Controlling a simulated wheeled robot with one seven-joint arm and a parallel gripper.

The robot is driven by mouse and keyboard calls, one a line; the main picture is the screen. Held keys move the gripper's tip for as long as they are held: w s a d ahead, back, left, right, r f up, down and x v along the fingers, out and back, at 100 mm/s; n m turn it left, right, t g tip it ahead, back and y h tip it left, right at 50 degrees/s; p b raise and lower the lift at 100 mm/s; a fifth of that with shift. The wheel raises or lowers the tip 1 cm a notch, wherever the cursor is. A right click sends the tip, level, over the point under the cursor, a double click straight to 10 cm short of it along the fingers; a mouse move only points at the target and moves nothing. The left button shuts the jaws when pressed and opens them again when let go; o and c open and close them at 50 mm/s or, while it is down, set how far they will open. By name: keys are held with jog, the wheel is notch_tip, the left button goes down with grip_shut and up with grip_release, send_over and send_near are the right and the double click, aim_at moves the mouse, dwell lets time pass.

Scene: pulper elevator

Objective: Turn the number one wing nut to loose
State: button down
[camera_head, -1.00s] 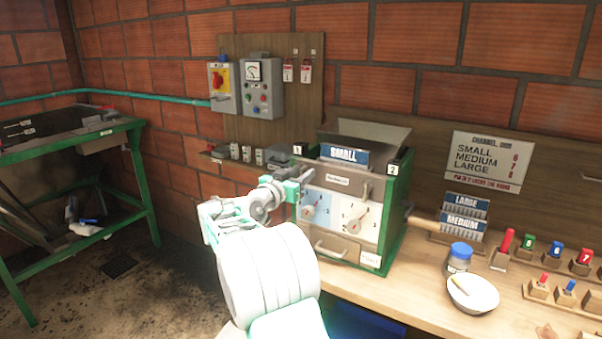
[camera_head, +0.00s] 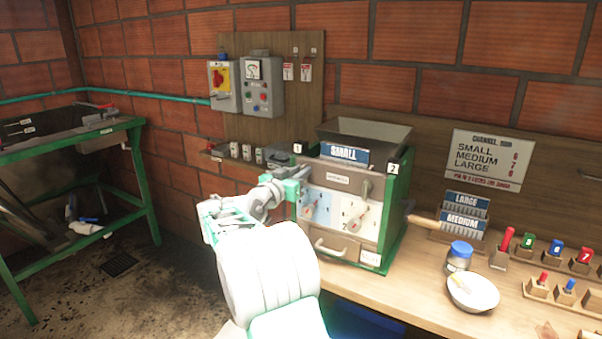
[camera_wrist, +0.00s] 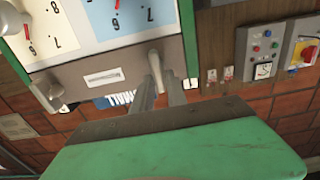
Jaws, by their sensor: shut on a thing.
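The pulper (camera_head: 392,215) is a green-sided machine on the bench, with a grey front and two dials. A "1" label (camera_head: 298,149) marks its upper left corner and a "2" label (camera_head: 393,169) its upper right. My gripper (camera_head: 301,174) is at the upper left of the front, by the "1". The wrist view is upside down; there my gripper (camera_wrist: 167,88) is shut on the number one wing nut (camera_wrist: 154,58), a grey lever-like piece. The number two wing nut (camera_wrist: 47,90) stands free at the other corner. In the head view my gripper hides the first nut.
A "SMALL" plate (camera_head: 343,152) stands at the pulper's top, below the hopper (camera_head: 365,133). A drawer handle (camera_head: 331,249) juts out low on the front. A jar (camera_head: 459,257) and white bowl (camera_head: 473,292) stand to the right. Control boxes (camera_head: 262,87) hang on the wall behind.

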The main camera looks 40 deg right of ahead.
jog(key=shift+n, duration=0.3)
jog(key=shift+w+a+f+n+p, duration=0.1)
jog(key=shift+w+f+n+p, duration=0.15)
jog(key=shift+n+p, duration=1.8)
jog(key=shift+w+a+f+n+p, duration=0.1)
jog(key=shift+w+f+n+p, duration=0.15)
jog(key=shift+n, duration=3.35)
jog(key=shift+w+a+f+n+p, duration=0.15)
jog(key=shift+n+p, duration=1.1)
jog(key=shift+n, duration=1.6)
jog(key=shift+d+f, duration=0.1)
jog(key=c, duration=1.4)
grip_release()
jog(key=shift+o, duration=0.2)
